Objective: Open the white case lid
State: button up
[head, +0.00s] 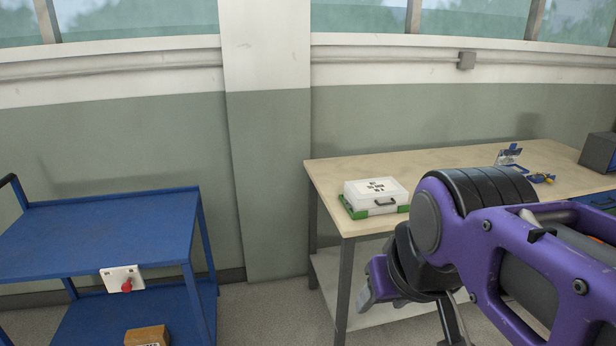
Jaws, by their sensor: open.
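The white case (376,191) lies near the left end of the wooden-topped workbench (440,162). It has a white lid with dark markings, a green lower part, and a dark handle on its front side. The lid looks shut. My gripper (366,302) is low in front of the bench, below and apart from the case. Its fingers point left and down, are only partly visible, and hold nothing that I can see.
A blue cart (103,225) stands at the left, with a red button on a white plate (124,281) and a cardboard box (147,336) below. Small tools (541,178) and a dark blue box (599,151) sit on the bench's right. Floor shows between cart and bench.

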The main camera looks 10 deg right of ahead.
aim_at(371, 194)
jog(key=i+l+z, duration=0.3)
jog(key=i+l, duration=0.2)
jog(key=k+l+z, duration=0.1)
jog(key=z, duration=0.4)
jog(key=i+j+z, duration=0.2)
jog(key=k+j+u, duration=0.1)
jog(key=k, duration=0.2)
jog(key=i, duration=0.1)
